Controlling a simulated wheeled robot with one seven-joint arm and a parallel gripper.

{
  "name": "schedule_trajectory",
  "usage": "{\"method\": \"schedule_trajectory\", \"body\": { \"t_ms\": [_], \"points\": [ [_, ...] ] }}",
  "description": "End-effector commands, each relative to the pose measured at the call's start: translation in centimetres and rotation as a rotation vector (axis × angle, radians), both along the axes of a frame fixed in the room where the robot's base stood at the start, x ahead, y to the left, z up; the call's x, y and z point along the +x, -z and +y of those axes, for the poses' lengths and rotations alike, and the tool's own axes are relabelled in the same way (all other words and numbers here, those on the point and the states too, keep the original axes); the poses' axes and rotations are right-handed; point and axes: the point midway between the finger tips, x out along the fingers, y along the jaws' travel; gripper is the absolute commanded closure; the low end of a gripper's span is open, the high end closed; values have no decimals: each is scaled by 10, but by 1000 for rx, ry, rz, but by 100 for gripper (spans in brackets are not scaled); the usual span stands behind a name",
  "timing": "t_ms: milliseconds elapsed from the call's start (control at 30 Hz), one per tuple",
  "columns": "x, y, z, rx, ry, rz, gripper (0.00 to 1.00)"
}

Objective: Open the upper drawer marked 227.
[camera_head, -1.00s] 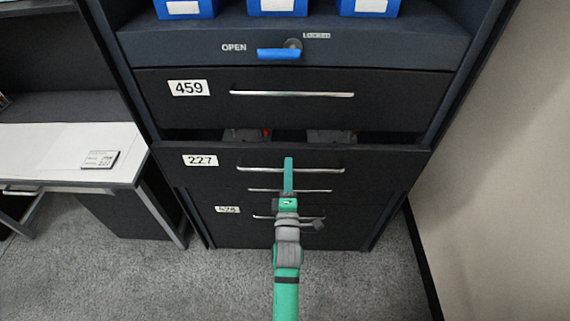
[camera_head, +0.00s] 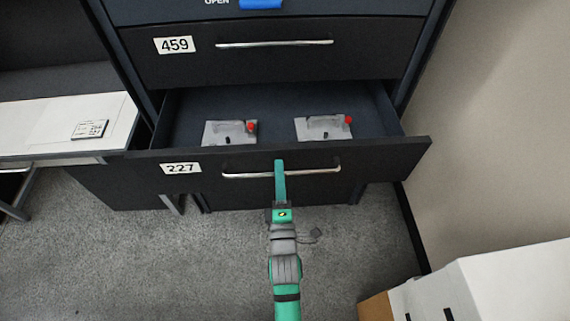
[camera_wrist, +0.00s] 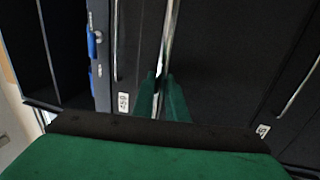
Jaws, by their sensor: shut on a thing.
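The drawer marked 227 (camera_head: 380,157) stands well out of the dark cabinet, and its inside shows. Its label (camera_head: 181,168) is at the left of its front. My gripper (camera_head: 280,166) is shut on the drawer's metal handle (camera_head: 240,175), near the middle of the bar. In the wrist view the two green fingers (camera_wrist: 165,98) close around the handle bar (camera_wrist: 168,45). Two grey parts with red knobs, one on the left (camera_head: 230,133) and one on the right (camera_head: 323,127), lie inside the drawer.
The drawer marked 459 (camera_head: 360,60) above is shut. A blue lever (camera_head: 260,3) sits higher up. A white table (camera_head: 60,125) with a small card (camera_head: 90,129) stands at the left. A white box (camera_head: 520,290) is at the lower right. A wall bounds the right side.

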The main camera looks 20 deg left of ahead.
Motion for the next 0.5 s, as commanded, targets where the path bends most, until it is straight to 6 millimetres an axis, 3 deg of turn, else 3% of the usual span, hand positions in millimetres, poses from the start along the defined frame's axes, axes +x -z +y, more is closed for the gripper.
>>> {"method": "schedule_trajectory", "body": {
  "t_ms": [433,467,500],
  "points": [
    [-4,1,2,0,-7,2,100],
    [-4,1,2,0,-7,2,83],
    [-4,1,2,0,-7,2,73]
  ]
}}
